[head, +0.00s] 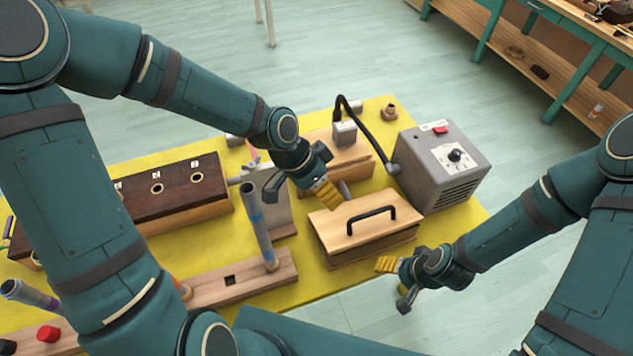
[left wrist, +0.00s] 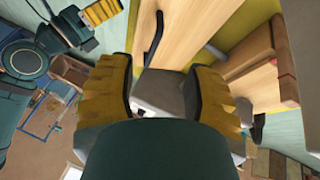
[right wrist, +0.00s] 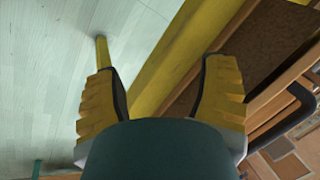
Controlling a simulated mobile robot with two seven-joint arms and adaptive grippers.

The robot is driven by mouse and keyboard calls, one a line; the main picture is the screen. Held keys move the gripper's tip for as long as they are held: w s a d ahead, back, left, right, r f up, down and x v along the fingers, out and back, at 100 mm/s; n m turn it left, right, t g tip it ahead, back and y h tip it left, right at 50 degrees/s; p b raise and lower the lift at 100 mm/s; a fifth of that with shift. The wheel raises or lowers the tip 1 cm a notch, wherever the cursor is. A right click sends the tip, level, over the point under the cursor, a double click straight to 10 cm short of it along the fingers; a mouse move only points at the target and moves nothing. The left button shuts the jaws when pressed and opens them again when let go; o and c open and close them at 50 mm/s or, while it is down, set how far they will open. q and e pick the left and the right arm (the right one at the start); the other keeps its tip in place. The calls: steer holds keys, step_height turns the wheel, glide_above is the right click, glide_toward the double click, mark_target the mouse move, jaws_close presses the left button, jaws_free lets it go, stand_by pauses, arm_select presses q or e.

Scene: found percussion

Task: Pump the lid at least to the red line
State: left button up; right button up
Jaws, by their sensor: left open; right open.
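The wooden lid (head: 345,222) with a black bar handle (head: 371,214) lies on a wooden box in the head view. A darker band shows below the lid's front edge. I cannot make out a red line. My left gripper (head: 303,190) is open, above and just left of the lid's far left corner, apart from the handle. The left wrist view shows the handle (left wrist: 154,38) beyond its fingers. My right gripper (head: 392,280) is open and empty, in front of the box near the table edge. The right wrist view shows the handle (right wrist: 285,122) at the right.
A grey machine (head: 440,165) with a black hose and a red switch stands behind right of the box. A dark wooden box with round holes (head: 170,192) and a wooden base with an upright tube (head: 259,225) stand at left. The yellow tabletop (head: 320,278) is bare at front.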

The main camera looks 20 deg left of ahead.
mark_target(349, 222)
arm_select(q)
steer(key=b+x, duration=0.3)
steer(key=x, duration=1)
steer(key=shift+d+f+b, duration=0.15)
steer(key=shift+f+b, duration=0.2)
steer(key=shift+b, duration=0.05)
jaws_close()
steer(key=shift+s+f, duration=0.1)
steer(key=shift+s+d+f+b, duration=0.4)
steer(key=shift+f+b, duration=0.15)
steer(key=shift+b, duration=0.3)
steer(key=shift+f, duration=0.1)
